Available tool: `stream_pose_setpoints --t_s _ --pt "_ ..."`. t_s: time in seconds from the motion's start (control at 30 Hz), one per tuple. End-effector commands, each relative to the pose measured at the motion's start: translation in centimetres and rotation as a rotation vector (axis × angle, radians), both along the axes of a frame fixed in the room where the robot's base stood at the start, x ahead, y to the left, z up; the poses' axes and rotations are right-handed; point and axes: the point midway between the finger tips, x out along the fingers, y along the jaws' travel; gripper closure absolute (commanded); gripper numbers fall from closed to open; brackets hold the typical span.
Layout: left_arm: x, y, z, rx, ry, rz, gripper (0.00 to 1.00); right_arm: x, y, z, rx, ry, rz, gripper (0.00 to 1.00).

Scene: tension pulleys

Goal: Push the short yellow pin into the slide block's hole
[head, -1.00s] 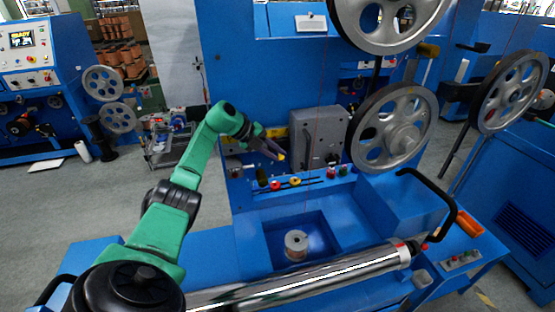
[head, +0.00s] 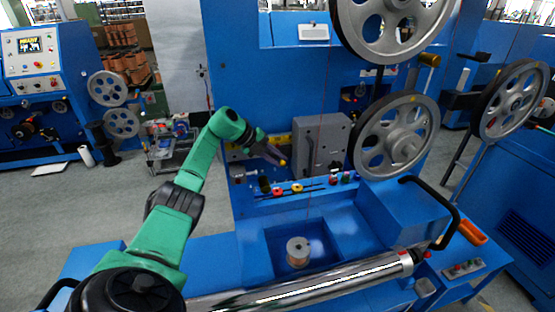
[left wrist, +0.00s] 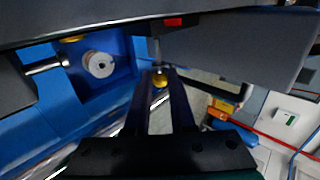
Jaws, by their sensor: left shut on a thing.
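My left gripper (head: 280,160) is in front of the blue machine panel, just left of the grey box. It is shut on the short yellow pin (head: 282,162), whose yellow head shows at the fingertips. In the left wrist view, the yellow pin (left wrist: 160,81) sits between the fingertips of the left gripper (left wrist: 164,84). A thin grey shaft points up from it towards the edge of a large grey block (left wrist: 230,45). I cannot tell whether this is the slide block. The hole is not visible. My right gripper is not in view.
The grey box (head: 321,143) stands close to the right of the gripper. A ledge below holds a red knob (head: 278,191), a yellow knob (head: 297,188) and other small knobs. A spool (head: 298,251) sits in the blue recess. A large pulley (head: 397,136) is on the right.

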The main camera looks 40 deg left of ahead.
Motion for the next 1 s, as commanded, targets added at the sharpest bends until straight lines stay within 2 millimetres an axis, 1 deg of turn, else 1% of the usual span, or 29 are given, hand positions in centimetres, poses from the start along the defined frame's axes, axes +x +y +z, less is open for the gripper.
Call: stream_pose_setpoints --t_s 0.1,0.4,0.57,0.8,1.0 --pt "-0.03 0.07 0.16 0.001 0.000 0.001 1.00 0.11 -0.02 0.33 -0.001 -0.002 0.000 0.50" --pt "-0.02 0.04 0.05 0.001 0.000 0.001 1.00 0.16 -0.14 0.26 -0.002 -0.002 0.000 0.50" --pt "-0.04 0.03 0.12 0.001 0.000 0.001 1.00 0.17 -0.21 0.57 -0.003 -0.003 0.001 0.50" --pt "0.02 0.02 0.01 0.001 0.000 0.001 1.00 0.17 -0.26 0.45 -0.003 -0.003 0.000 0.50" --pt "0.45 0.55 -0.03 -0.001 -0.002 0.001 1.00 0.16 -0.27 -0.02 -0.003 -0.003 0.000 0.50"
